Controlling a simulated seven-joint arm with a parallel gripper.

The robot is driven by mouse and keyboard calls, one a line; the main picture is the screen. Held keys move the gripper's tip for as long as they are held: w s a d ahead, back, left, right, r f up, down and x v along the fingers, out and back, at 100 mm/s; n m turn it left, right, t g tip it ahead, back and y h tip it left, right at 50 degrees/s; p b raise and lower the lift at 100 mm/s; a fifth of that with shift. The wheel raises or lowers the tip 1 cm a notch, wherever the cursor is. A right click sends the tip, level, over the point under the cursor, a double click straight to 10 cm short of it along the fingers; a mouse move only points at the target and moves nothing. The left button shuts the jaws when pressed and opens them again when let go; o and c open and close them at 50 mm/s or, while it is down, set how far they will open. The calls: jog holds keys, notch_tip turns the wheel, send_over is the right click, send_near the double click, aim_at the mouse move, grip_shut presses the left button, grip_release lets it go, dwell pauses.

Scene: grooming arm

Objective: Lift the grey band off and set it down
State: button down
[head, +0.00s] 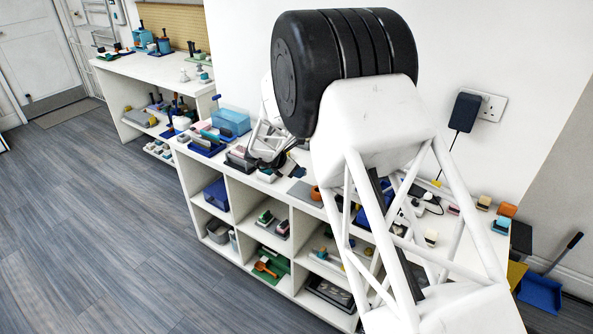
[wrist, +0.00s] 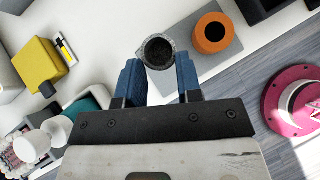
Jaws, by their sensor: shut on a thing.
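The grey band (wrist: 159,51), a short dark grey ring with a dark opening facing up, sits between the blue fingertips of my gripper (wrist: 159,65) in the wrist view. My gripper is shut on it, with a finger on each side. The band overlaps the left edge of a grey plate (wrist: 183,36) in the picture; I cannot tell whether it touches anything below. An orange ring (wrist: 213,33) with a dark hole stands on that plate, just right of the band. In the head view the plate (head: 301,194) shows on the shelf top, and the band cannot be made out.
A yellow block (wrist: 40,64) lies left and a pink round base (wrist: 294,101) stands right in the wrist view. White counter lies left of the band. In the head view, a clear blue bin (head: 231,121) and several small items crowd the shelf top.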

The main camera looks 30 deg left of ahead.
jog(key=shift+f, duration=0.2)
jog(key=shift+f, duration=3.05)
jog(key=c, duration=0.7)
grip_release()
jog(key=shift+v, duration=3.85)
